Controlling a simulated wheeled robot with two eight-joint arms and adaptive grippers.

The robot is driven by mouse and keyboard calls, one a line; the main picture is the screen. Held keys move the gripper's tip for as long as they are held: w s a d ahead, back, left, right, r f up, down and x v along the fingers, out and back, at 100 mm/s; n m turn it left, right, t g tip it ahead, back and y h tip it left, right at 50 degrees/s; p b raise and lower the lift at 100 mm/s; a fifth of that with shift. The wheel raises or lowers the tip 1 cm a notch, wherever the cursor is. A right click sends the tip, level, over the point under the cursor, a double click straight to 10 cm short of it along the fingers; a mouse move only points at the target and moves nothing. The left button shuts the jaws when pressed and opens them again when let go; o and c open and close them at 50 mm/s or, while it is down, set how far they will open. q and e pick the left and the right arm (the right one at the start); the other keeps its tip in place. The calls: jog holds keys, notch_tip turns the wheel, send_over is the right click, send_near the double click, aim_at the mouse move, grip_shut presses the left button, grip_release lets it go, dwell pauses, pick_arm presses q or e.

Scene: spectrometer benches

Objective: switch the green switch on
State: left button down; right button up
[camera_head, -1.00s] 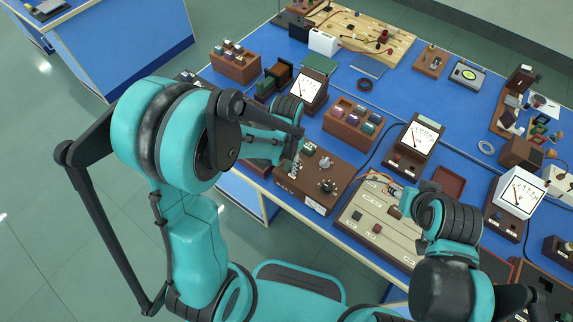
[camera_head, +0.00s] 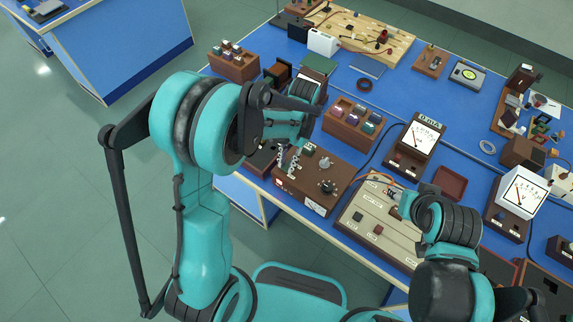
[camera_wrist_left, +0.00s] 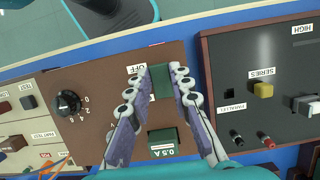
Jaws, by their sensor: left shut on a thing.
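The green switch (camera_wrist_left: 160,84) is on the brown power box (camera_wrist_left: 105,85), under a label reading OFF, in the left wrist view. My left gripper (camera_wrist_left: 162,78) is shut on it, with one finger on each side of it. In the head view, my left gripper (camera_head: 288,158) reaches down to the left part of the brown box (camera_head: 312,194) and hides the switch. My right gripper (camera_head: 396,198) is over the beige panel, and whether it is open or shut cannot be made out.
A second green part (camera_wrist_left: 163,142) by a 0.5 A label and a black knob (camera_wrist_left: 66,103) are on the same box. A dark box (camera_wrist_left: 262,85) with a yellow switch stands close on the right in the wrist view. The beige panel (camera_head: 364,240) with wires is beside the box.

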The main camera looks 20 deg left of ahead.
dwell(0.3)
pick_arm(q)
jog(key=c, duration=1.4)
grip_release()
jog(key=shift+o, duration=0.2)
jog(key=shift+r, duration=0.1)
jog(key=v, duration=1.2)
jog(key=shift+w+d, duration=0.1)
notch_tip(320, 180, up, 2)
jog(key=n+t+b, duration=0.1)
jog(key=n+t, duration=0.1)
jog(key=t, duration=0.2)
send_over(280, 174)
jog(key=s+a+f+n+t+h+b, duration=0.1)
jog(key=s+a+n+t, duration=0.1)
jog(key=s+t, duration=0.4)
jog(key=shift+s+a+f, duration=0.3)
jog(key=shift+s+a, duration=0.05)
jog(key=shift+s, duration=0.05)
